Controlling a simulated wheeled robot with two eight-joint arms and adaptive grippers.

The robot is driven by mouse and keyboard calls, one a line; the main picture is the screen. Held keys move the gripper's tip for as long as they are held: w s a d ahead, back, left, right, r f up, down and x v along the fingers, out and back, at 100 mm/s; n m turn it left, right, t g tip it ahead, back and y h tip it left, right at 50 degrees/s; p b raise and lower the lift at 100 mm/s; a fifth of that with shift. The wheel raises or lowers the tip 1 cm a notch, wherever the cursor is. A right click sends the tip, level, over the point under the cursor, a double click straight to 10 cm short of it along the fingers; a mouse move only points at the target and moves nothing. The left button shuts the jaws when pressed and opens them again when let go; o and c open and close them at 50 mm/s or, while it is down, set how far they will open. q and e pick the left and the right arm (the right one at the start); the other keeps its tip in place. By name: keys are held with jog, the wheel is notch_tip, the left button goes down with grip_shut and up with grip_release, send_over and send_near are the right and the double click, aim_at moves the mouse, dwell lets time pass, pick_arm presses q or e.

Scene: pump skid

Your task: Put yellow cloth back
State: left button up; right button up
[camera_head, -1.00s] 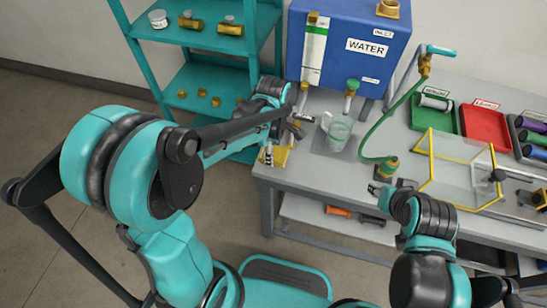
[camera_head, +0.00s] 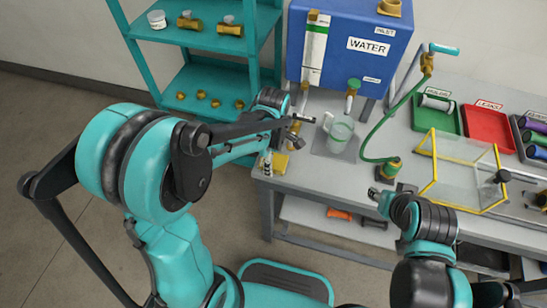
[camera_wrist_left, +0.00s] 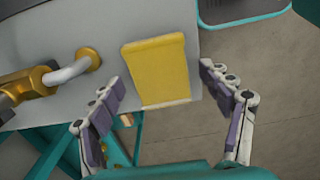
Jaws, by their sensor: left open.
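The yellow cloth (camera_head: 281,162) lies at the left front corner of the grey bench, with one end at the bench edge. In the left wrist view the cloth (camera_wrist_left: 158,72) is flat and folded, between and beyond my fingers. My left gripper (camera_head: 299,132) is open and empty, apart from the cloth and seemingly above it. Its two spread fingers show in the left wrist view (camera_wrist_left: 168,100). My right gripper (camera_head: 376,194) is low at the bench front; its jaws are too small to read.
A blue water tank (camera_head: 350,45) stands at the back, with a clear jug (camera_head: 340,132) in front of it. A green hose (camera_head: 387,130) and a yellow-framed clear box (camera_head: 460,170) are to the right. A teal shelf (camera_head: 215,85) is at left.

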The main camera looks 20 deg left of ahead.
aim_at(274, 160)
pick_arm(q)
notch_tip(274, 160, up, 11)
jog(key=p, duration=0.4)
jog(key=s+a+r+m+t, duration=0.2)
jog(key=s+m, duration=0.3)
jog(key=m, duration=0.3)
jog(key=s+a+r+m+t, duration=0.2)
jog(key=s+m+t, duration=0.3)
jog(key=m, duration=0.4)
jog(key=shift+s+a+r+m+p, duration=0.15)
jog(key=shift+a+r+m+p, duration=0.2)
jog(key=shift+r, duration=0.25)
jog(key=shift+f, duration=0.25)
